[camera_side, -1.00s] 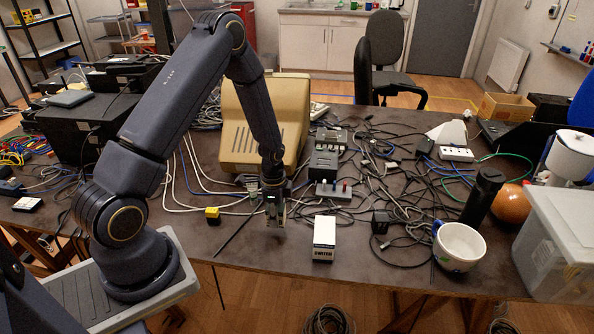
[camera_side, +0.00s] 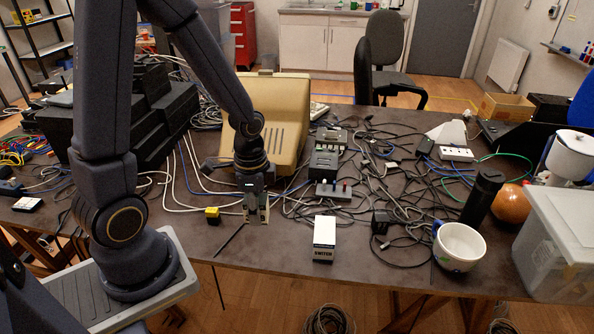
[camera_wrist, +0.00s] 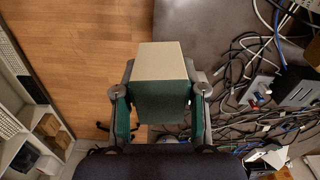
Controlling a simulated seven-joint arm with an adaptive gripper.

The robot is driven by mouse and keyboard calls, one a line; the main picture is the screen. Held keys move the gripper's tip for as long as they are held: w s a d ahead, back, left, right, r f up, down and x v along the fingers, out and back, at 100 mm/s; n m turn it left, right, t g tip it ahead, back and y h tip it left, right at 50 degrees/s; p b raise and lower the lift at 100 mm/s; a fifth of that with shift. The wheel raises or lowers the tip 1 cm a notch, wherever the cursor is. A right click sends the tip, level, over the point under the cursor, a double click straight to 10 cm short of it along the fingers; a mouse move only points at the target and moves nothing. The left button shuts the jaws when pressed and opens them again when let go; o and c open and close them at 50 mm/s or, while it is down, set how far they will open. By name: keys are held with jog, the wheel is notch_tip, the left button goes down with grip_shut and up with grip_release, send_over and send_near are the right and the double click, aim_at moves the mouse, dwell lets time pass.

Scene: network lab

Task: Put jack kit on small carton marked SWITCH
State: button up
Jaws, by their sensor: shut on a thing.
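My gripper (camera_side: 257,212) hangs above the near-left part of the table in the side view, fingers down. In the wrist view my gripper (camera_wrist: 160,108) is shut on a small box with a cream face and a dark green face, which I take to be the jack kit (camera_wrist: 160,62). In the side view the box is small and mostly hidden by the fingers. The small white carton marked SWITCH (camera_side: 324,240) stands near the table's front edge, right of my gripper and apart from it. Its top is bare. I cannot make it out in the wrist view.
A small yellow block (camera_side: 212,215) lies left of my gripper. A beige monitor (camera_side: 290,125) stands behind it. Bare table surrounds the carton's left and front.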

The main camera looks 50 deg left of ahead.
jog(key=w+d+r+m, duration=0.1)
jog(key=w+d+r, duration=0.2)
jog(key=d, duration=0.2)
send_over(325, 229)
jog(key=f, duration=0.6)
jog(key=s+f, duration=0.1)
jog(key=f, duration=0.2)
jog(key=shift+w+f, duration=0.4)
jog(key=shift+f, duration=0.75)
jog(key=shift+w+f, duration=0.1)
jog(key=shift+f, duration=0.8)
jog(key=shift+f, duration=0.15)
jog(key=o, duration=1.2)
